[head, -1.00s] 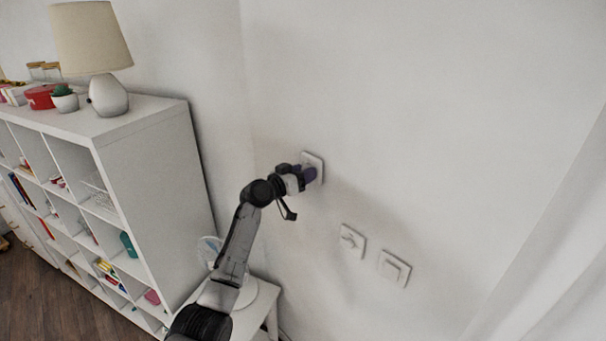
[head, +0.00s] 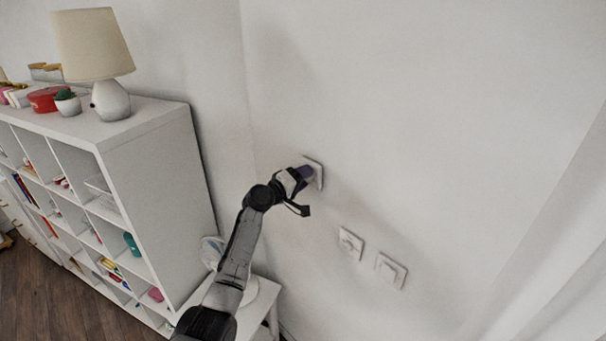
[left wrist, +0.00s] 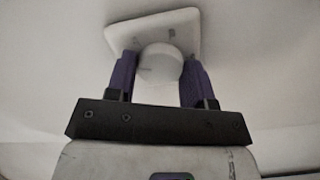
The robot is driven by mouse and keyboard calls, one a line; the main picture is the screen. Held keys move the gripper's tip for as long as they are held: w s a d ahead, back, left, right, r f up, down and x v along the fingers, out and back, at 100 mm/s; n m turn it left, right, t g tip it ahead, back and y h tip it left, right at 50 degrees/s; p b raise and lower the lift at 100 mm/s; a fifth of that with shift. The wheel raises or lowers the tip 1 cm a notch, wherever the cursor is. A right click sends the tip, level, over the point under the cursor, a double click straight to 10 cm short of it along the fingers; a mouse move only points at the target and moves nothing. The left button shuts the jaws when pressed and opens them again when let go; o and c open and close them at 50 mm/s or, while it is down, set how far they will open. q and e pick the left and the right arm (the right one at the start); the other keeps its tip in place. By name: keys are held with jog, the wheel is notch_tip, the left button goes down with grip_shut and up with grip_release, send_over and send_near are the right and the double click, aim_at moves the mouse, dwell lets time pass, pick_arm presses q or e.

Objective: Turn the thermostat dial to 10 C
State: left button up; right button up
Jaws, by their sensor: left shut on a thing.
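The thermostat is a white square plate on the wall with a round white dial (left wrist: 160,66) at its middle. Its plate (left wrist: 187,22) looks tilted in the left wrist view, and its edge shows in the head view (head: 316,168). My left gripper (left wrist: 159,72) has its two purple fingers on either side of the dial and is shut on it. In the head view the left gripper (head: 307,174) covers most of the thermostat. The dial's setting cannot be read. My right gripper is not in view.
Two more white wall plates, a knob plate (head: 351,243) and a switch plate (head: 391,270), are at the lower right. A white shelf unit (head: 155,190) with a lamp (head: 110,98) stands left. A fan (head: 213,250) sits on a small white table below my arm.

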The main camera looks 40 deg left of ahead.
pick_arm(q)
jog(key=shift+n+p, duration=1.1)
jog(key=shift+n, duration=1.1)
jog(key=o, duration=0.9)
jog(key=shift+s, duration=0.1)
jog(key=shift+s+a+b, duration=0.35)
jog(key=shift+s, duration=1.9)
jog(key=shift+s+a+b, duration=0.3)
jog(key=shift+s+a, duration=0.05)
jog(key=shift+s, duration=1.9)
jog(key=shift+s+a+b, duration=0.35)
jog(key=shift+s, duration=1.9)
